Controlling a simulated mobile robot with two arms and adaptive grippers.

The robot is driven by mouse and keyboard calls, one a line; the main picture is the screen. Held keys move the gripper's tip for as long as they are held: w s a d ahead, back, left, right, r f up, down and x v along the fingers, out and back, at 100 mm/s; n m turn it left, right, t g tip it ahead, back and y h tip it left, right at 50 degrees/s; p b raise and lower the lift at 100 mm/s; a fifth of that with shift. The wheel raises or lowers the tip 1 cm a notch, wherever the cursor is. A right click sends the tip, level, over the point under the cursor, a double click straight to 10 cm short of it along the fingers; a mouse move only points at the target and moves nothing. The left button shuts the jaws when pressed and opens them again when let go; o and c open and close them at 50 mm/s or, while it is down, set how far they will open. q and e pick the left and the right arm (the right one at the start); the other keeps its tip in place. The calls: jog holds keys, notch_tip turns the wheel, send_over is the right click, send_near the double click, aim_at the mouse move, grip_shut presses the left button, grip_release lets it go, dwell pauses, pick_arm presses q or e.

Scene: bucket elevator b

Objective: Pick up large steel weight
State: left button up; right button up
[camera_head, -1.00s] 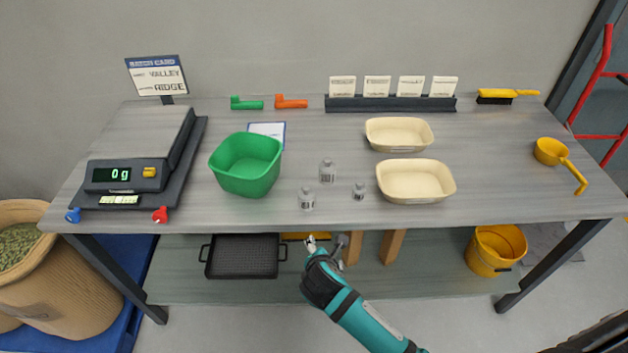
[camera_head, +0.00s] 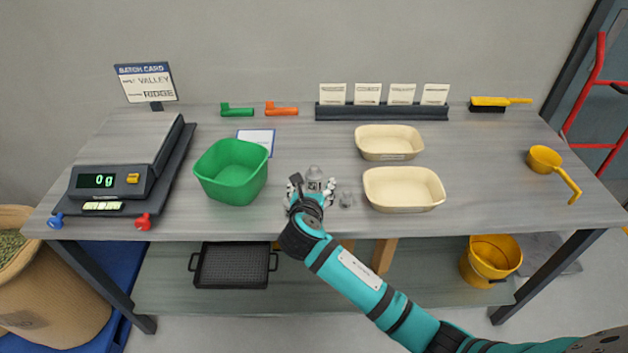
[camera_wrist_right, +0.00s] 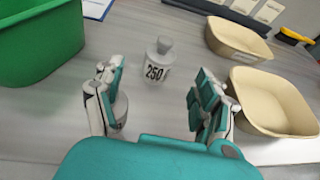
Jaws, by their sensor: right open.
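Three steel weights stand on the table in the earlier head view. Now the back weight (camera_head: 314,180), which is marked 250 in the right wrist view (camera_wrist_right: 157,65), stands just beyond my right gripper (camera_head: 311,190). The small weight (camera_head: 346,199) stands to its right. The front-left weight is hidden by my right gripper in the head view; in the right wrist view a grey weight (camera_wrist_right: 120,108) shows partly behind the left finger. My right gripper is open, fingers apart, low over the table. I cannot read that weight's label. My left gripper is not in view.
A green bin (camera_head: 232,172) stands left of the weights, and a scale (camera_head: 105,180) reading 0 g is further left. Two cream trays (camera_head: 404,190) are close on the right. A yellow scoop (camera_head: 545,159) lies far right.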

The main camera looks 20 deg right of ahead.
aim_at(314, 178)
jog(key=x, duration=0.8)
jog(key=shift+w+b, duration=0.2)
jog(key=shift+b, duration=0.1)
jog(key=c, duration=1.5)
